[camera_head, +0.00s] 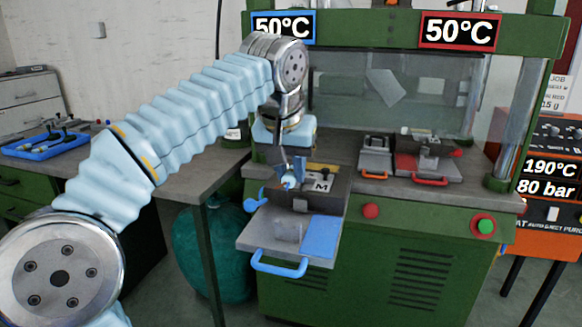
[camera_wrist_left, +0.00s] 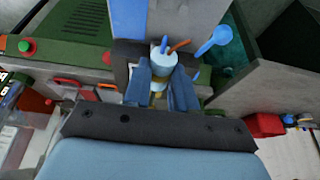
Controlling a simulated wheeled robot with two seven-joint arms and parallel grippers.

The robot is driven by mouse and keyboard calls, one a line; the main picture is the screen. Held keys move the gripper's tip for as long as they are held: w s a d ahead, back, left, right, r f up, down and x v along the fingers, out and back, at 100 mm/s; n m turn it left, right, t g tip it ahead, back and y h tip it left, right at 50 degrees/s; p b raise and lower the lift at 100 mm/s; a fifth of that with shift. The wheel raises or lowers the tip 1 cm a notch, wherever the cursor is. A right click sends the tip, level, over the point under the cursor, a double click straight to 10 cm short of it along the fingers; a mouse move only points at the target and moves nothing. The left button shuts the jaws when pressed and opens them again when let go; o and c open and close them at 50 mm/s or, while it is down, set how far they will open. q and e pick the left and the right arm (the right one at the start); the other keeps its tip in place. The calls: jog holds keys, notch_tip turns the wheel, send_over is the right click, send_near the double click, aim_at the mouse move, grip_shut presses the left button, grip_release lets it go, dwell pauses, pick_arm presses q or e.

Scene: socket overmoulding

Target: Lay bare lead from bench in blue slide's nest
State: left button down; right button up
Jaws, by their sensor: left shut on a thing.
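The blue slide (camera_head: 258,232) is pulled out at the front of the green press, with its blue handle toward me. Its dark nest block (camera_head: 335,187), marked M, sits at the slide's rear. My left gripper (camera_head: 288,174) points down over this block. In the left wrist view its two fingers (camera_wrist_left: 160,88) are shut on the bare lead (camera_wrist_left: 158,62), a pale cylindrical piece with blue and orange wire ends. The lead also shows small and pale blue in the head view (camera_head: 289,183). I cannot tell whether it touches the nest. My right gripper is not in view.
A red-handled slide (camera_head: 428,170) stands right on the press table. A blue lever knob (camera_head: 256,204) sticks out left of the nest. The bench (camera_head: 178,170) at left carries a blue tray (camera_head: 22,150) with small parts. A press column (camera_head: 508,130) stands at right.

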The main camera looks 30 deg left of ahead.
pick_arm(q)
jog(key=shift+f+b, duration=2.25)
jog(key=shift+f, duration=0.75)
jog(key=shift+f+b, duration=0.8)
jog(key=shift+f, duration=0.25)
jog(key=c, duration=0.8)
grip_release()
jog(key=p+v, duration=0.4)
jog(key=v, duration=0.9)
jog(key=shift+s+r, duration=0.1)
jog(key=shift+r, duration=0.25)
